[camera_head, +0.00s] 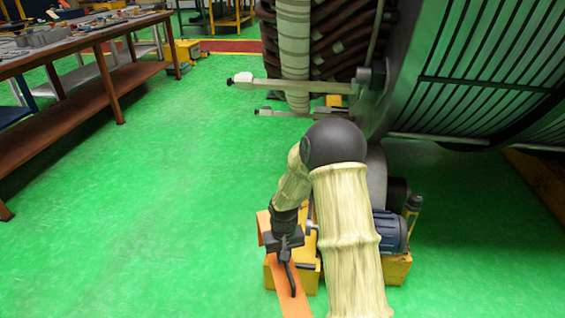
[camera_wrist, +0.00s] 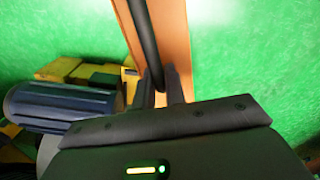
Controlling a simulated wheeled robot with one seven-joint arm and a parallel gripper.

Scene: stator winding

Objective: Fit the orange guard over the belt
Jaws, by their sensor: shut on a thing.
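The orange guard (camera_head: 290,298) is a long flat orange piece at the lower middle of the head view, beside the motor unit. It also shows in the wrist view (camera_wrist: 176,35), running up from my fingers. A black bar-like handle (camera_wrist: 143,38) runs along its face. My gripper (camera_head: 287,254) is shut on this handle; in the wrist view the two fingertips (camera_wrist: 159,82) sit on either side of it. The belt cannot be made out in either view; my arm and the guard cover that area.
A blue motor (camera_head: 391,231) on a yellow base (camera_head: 397,269) stands right of the guard; the motor also shows at left in the wrist view (camera_wrist: 65,108). The large stator (camera_head: 490,75) rises behind. A workbench (camera_head: 75,45) stands far left. Green floor between is clear.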

